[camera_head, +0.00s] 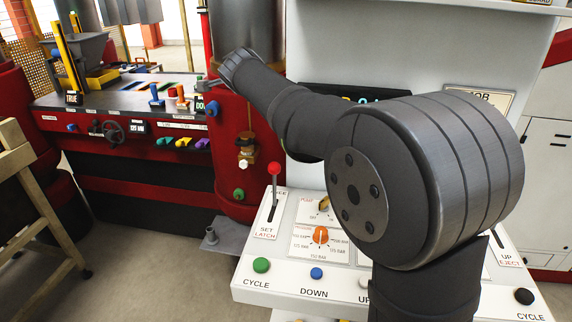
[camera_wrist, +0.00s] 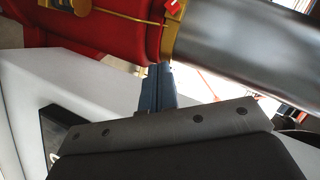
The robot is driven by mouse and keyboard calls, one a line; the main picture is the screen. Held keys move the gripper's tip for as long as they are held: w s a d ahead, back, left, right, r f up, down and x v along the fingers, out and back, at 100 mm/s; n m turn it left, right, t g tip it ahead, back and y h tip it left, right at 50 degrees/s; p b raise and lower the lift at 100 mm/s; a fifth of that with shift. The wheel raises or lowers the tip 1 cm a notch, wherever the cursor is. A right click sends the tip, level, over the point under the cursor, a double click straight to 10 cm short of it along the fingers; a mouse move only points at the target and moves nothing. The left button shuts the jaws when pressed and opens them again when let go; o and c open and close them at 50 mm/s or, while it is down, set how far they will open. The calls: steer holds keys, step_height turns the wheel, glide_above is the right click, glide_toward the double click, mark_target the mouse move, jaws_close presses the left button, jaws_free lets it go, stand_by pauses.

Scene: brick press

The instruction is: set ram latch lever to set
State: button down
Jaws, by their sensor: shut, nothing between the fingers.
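The ram latch lever is a thin rod with a red ball knob (camera_head: 274,168), in a dark slot on the white sloped panel (camera_head: 284,222), in the head view. The label "SET LATCH" is below the slot, and a partly hidden label is near its upper end. The knob stands above the slot's upper end; the exact tilt is hard to tell. My gripper (camera_wrist: 158,85) shows in the wrist view, shut and empty, pointing toward a red body and a silver cylinder. The lever is not recognisable in the wrist view.
The panel also bears an orange knob (camera_head: 320,235), a green button (camera_head: 261,265) and a blue button (camera_head: 316,273). My arm covers its right part. A red column (camera_head: 238,150) stands behind the lever on the left. A wooden stand (camera_head: 40,195) is far left.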

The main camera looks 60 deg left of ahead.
steer(key=d+r+n+g+y, duration=0.3)
steer(key=d+r+g+y, duration=0.2)
steer(key=r+g+y, duration=0.35)
steer(key=w+d+f+g+h, duration=0.1)
steer(key=w+d+f, duration=0.3)
steer(key=f, duration=0.6)
steer(key=w+d+f+n+g+h, duration=0.1)
steer(key=w+d+f, duration=0.3)
steer(key=f, duration=0.7)
steer(key=w+d+f+g+h, duration=0.1)
steer(key=w+d+f, duration=0.2)
steer(key=f, duration=0.7)
steer(key=shift+w+d+f+n, duration=0.3)
steer(key=shift+w+d+n, duration=0.1)
steer(key=shift+d, duration=0.2)
